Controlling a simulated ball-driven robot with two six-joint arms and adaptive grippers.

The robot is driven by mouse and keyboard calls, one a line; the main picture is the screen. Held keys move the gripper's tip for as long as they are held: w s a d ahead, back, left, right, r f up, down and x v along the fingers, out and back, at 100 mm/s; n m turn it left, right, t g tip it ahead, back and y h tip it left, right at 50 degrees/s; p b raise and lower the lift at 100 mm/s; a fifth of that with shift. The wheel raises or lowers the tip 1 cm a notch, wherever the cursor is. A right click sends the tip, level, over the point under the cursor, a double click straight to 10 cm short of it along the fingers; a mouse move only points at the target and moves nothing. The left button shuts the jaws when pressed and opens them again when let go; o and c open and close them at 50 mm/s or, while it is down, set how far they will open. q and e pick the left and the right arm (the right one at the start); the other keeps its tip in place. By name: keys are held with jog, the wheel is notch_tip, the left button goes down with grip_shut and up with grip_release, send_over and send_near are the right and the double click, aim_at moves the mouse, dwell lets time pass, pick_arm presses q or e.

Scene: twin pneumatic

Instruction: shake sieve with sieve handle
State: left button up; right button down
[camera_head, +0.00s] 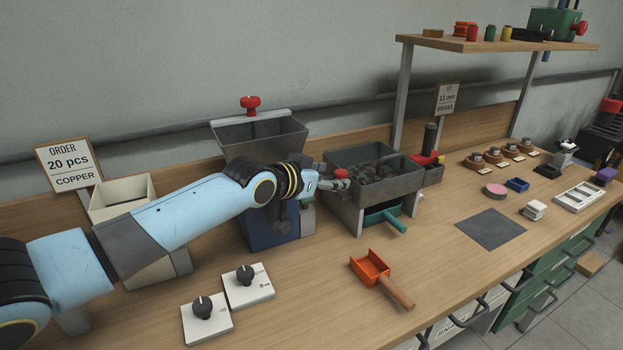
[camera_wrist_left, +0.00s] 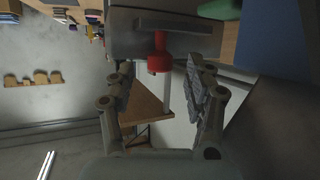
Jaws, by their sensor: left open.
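The sieve (camera_head: 350,158) is a grey box holding dark and reddish pieces, raised on legs at the middle of the bench. A small red knob (camera_head: 341,173) at its left side looks like the sieve handle. In the left wrist view the red knob (camera_wrist_left: 158,56) stands out from a grey wall, in line with the gap between my fingers. My left gripper (camera_head: 333,183) is beside the sieve's left wall, at the knob. In the left wrist view my left gripper (camera_wrist_left: 162,100) is open, with a finger on each side; contact with the knob cannot be told. My right gripper is out of view.
A grey hopper (camera_head: 262,135) with a red knob stands left of the sieve. A green tray (camera_head: 376,214) sits under the sieve. An orange scoop (camera_head: 371,268) and two dial boxes (camera_head: 248,286) lie in front. A black-and-red device (camera_head: 431,145) stands right of the sieve.

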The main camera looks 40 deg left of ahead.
pick_arm(q)
jog(key=v, duration=0.9)
jog(key=shift+s, duration=0.2)
